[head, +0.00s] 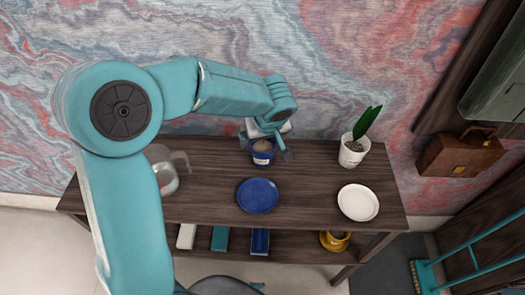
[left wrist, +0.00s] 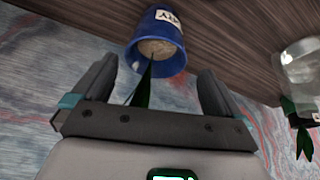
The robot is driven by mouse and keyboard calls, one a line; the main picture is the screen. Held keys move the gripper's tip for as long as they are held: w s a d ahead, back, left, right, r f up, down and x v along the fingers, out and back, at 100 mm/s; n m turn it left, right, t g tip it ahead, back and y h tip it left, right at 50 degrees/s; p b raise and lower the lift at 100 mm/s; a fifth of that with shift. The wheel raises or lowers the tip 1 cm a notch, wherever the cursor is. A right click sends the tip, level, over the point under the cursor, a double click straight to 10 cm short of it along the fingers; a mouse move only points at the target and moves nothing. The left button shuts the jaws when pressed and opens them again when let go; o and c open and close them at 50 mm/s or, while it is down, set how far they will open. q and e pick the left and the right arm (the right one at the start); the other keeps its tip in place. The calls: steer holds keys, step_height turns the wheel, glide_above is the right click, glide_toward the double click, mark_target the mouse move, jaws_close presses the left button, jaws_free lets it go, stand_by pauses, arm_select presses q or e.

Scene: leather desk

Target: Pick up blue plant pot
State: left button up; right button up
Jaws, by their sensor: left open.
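The blue plant pot (head: 262,153) stands at the back of the dark wooden desk, with a pale label on its front. In the left wrist view the pot (left wrist: 160,43) shows its pale soil and a thin dark green leaf pointing between the fingers. My left gripper (head: 268,137) is open, with one finger at each side of the pot's near space; in the left wrist view the gripper (left wrist: 150,88) has the pot just beyond its fingertips. In the head view the gripper hides the plant's leaves. My right gripper is not in view.
A blue plate (head: 258,195) lies in front of the pot. A white plate (head: 358,202) and a white pot with a green plant (head: 354,150) are at the right. A glass vessel (head: 168,180) stands left, partly behind my arm. Books and a yellow cup (head: 335,240) are on the lower shelf.

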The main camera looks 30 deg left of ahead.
mark_target(262, 146)
arm_select(q)
steer(key=x, duration=0.4)
steer(key=shift+w+d+f, duration=0.1)
steer(key=shift+w+d, duration=0.05)
steer(key=shift+w, duration=0.1)
steer(key=c, duration=1.6)
